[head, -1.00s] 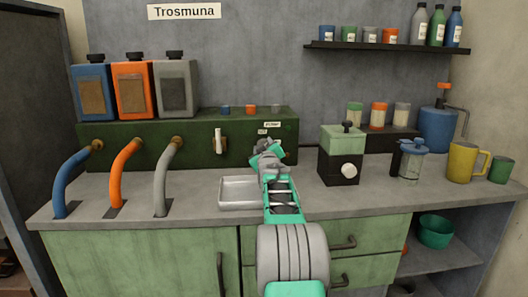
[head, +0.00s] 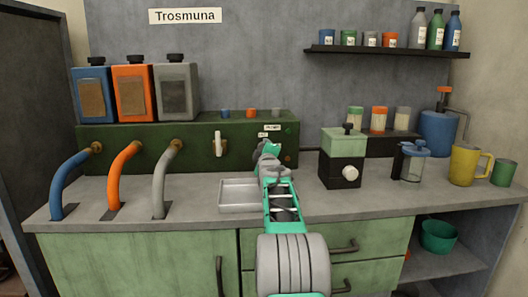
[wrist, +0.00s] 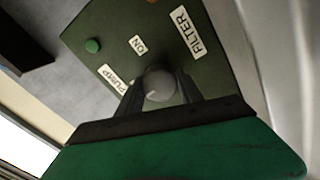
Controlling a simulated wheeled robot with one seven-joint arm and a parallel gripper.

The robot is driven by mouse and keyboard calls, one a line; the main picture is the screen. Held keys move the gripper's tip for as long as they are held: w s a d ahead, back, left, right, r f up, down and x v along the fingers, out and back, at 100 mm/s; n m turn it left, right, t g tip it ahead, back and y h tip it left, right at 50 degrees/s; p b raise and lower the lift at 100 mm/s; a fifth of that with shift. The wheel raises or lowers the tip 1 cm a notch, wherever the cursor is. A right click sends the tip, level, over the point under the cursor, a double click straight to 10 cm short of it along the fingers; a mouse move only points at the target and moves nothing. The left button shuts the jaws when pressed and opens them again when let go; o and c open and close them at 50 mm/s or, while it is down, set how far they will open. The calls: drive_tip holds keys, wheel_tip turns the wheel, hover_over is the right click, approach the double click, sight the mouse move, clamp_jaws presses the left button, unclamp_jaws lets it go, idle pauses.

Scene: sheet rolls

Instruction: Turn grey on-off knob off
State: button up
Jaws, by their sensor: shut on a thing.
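The grey knob (wrist: 159,84) sits on the dark green panel (wrist: 112,40) in the wrist view, with labels reading PUMP, ON and FILTER around it. My gripper (wrist: 160,88) is shut on the knob, one finger on each side. A small pale mark shows on the knob's face; which setting it points to is unclear. In the head view my gripper (head: 268,150) reaches the right part of the green machine box (head: 180,150), and my arm hides the knob there.
A green button (wrist: 93,45) is on the panel near the knob. A metal tray (head: 238,207) lies on the counter left of my arm. A black and green grinder-like machine (head: 343,150) stands close to the right. A white lever (head: 218,144) is left on the box.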

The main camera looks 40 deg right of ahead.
idle(0.3)
drive_tip(key=o, duration=1.4)
drive_tip(key=v, duration=0.8)
drive_tip(key=shift+p, duration=0.35)
drive_tip(key=shift+w, duration=0.1)
